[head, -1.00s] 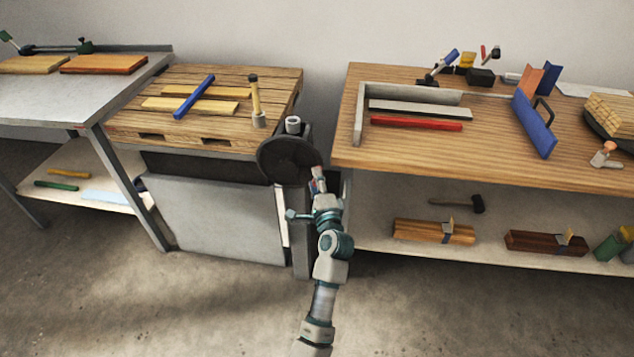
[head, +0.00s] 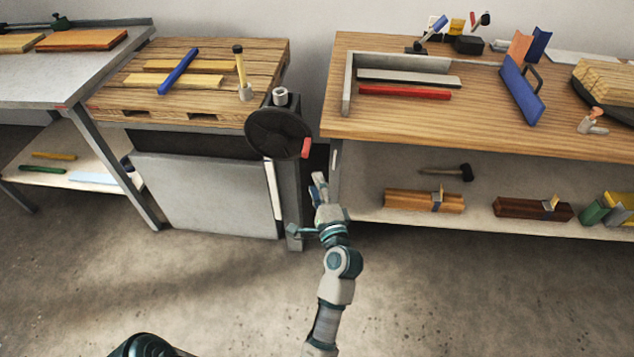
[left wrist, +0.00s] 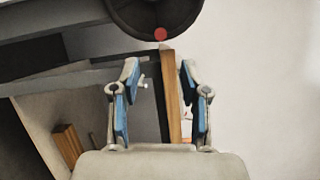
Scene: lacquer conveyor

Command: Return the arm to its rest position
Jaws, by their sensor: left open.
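My left arm reaches up from the bottom of the head view. Its gripper (head: 319,181) is open and empty, just below and right of a dark round handwheel (head: 278,133) with a red handle (head: 306,148). The fingertips are apart from the wheel. In the left wrist view the two blue-padded fingers (left wrist: 161,97) are spread with nothing held between them. The wheel (left wrist: 150,14) and its red knob (left wrist: 160,34) show beyond the fingertips. My right gripper is not in view.
A slatted wooden bench top (head: 212,101) stands left of the wheel. A wooden workbench (head: 480,133) with a lower shelf (head: 475,212) stands close on the right. A metal table (head: 75,87) is at far left. The concrete floor (head: 230,290) in front is clear.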

